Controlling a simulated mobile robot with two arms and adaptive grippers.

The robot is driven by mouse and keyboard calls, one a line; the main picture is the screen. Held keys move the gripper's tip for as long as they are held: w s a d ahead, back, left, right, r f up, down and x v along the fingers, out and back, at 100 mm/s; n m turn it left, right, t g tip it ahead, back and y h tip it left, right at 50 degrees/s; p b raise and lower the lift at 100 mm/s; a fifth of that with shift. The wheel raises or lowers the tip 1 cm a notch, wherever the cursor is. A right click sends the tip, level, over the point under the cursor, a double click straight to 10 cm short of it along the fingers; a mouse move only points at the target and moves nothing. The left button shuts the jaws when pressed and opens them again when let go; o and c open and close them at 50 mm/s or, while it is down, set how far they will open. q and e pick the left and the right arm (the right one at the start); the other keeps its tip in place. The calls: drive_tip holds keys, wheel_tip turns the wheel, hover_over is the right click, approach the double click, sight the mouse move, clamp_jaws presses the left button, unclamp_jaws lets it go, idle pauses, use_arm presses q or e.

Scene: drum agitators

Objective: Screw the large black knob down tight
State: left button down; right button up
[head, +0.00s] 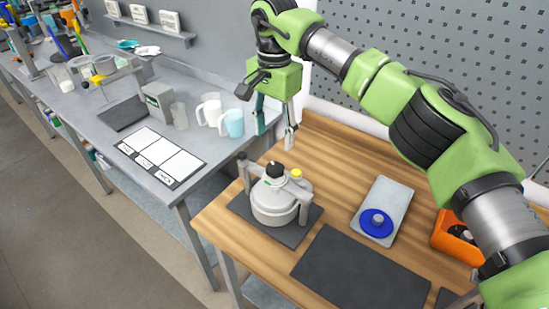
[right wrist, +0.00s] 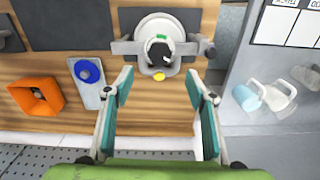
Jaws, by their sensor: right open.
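The large black knob (head: 275,170) sits on top of a round light-grey lidded vessel (head: 272,207) with a clamp bar and side posts. In the right wrist view the knob (right wrist: 159,53) lies ahead, roughly midway between the finger lines. My right gripper (head: 275,134) is open and empty, pointing down above and slightly behind the vessel, apart from the knob. Its two teal-padded fingers are spread wide in the right wrist view (right wrist: 160,84). How tight the knob is cannot be told. My left gripper is not in view.
A small yellow cap (head: 296,173) is beside the knob. The vessel stands on a dark mat (head: 244,206) on the wooden table. To its right are a bare dark mat (head: 360,272), a grey plate (head: 394,195) with a blue disc (head: 376,223), and an orange bin (head: 452,240).

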drive_tip(key=p, duration=0.2)
hover_over(275, 168)
wheel_tip(275, 168, down, 6)
drive_tip(key=shift+s+r, duration=0.15)
drive_tip(key=shift+r, duration=0.1)
drive_tip(key=f, duration=0.1)
drive_tip(key=f+p, duration=0.1)
drive_tip(key=f, duration=0.2)
drive_tip(key=shift+w+p, duration=0.3)
drive_tip(key=shift+p, duration=0.05)
drive_tip(key=shift+s+f, duration=0.1)
drive_tip(key=shift+f, duration=0.45)
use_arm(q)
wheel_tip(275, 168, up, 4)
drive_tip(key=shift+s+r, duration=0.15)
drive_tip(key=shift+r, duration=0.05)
use_arm(e)
drive_tip(key=c, duration=1.1)
